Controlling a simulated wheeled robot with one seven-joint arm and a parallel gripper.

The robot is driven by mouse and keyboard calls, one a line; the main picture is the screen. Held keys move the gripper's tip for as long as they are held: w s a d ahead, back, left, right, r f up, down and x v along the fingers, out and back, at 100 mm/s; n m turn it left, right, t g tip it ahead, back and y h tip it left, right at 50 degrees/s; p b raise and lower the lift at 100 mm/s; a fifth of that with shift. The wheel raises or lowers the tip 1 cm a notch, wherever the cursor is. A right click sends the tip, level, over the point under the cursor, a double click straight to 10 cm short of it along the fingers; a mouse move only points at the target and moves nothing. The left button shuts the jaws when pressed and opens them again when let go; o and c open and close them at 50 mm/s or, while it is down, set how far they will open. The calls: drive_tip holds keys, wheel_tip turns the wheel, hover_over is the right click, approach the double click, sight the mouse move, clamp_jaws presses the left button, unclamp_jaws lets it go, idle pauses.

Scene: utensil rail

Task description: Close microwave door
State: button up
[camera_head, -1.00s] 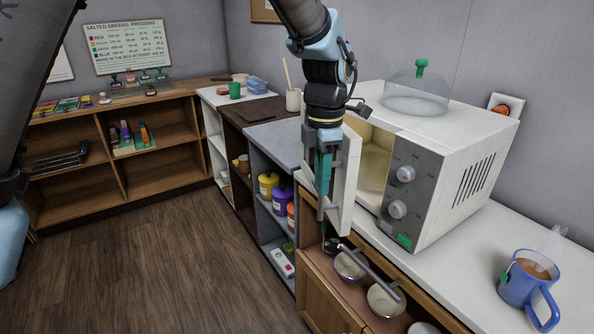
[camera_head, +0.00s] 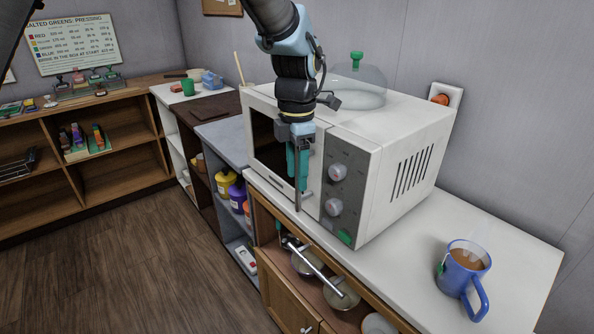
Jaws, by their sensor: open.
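The white microwave (camera_head: 395,160) stands on the white counter, with a grey control panel and two knobs on its front right. Its door (camera_head: 262,148), with a dark window, now lies about flush with the front; I cannot tell whether it is latched. My gripper (camera_head: 298,200) points down in front of the door's right part, next to the control panel. Its jaws are open, though the view shows them nearly edge-on. My gripper and wrist hide part of the door and its edge; whether they touch the door is unclear.
A glass dome with a green knob (camera_head: 356,60) sits on top of the microwave. A blue mug (camera_head: 462,272) stands at the counter's right. Metal bowls (camera_head: 340,293) and a ladle lie on the open shelf below. Floor at left is clear.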

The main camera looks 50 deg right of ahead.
drive_tip(key=shift+r, duration=0.1)
wheel_tip(320, 180, up, 11)
drive_tip(key=shift+f+b, duration=0.2)
drive_tip(key=shift+b, duration=1)
drive_tip(key=w+a+f+m, duration=0.3)
drive_tip(key=w+a, duration=0.7)
drive_tip(key=a, duration=0.2)
drive_tip(key=w+a+f+m, duration=0.3)
drive_tip(key=w+a+f, duration=0.1)
drive_tip(key=w+a, duration=0.75)
drive_tip(key=s+a+f+m, duration=0.1)
drive_tip(key=a+f+m, duration=0.1)
drive_tip(key=a, duration=0.6)
drive_tip(key=s+a+f+m+t, duration=0.1)
drive_tip(key=a+f+m, duration=0.1)
drive_tip(key=a, duration=0.7)
drive_tip(key=s+a+f+m, duration=0.2)
drive_tip(key=a+m, duration=0.2)
drive_tip(key=a, duration=0.4)
drive_tip(key=shift+a+t, duration=0.3)
drive_tip(key=shift+a, duration=0.1)
drive_tip(key=shift+r, duration=0.1)
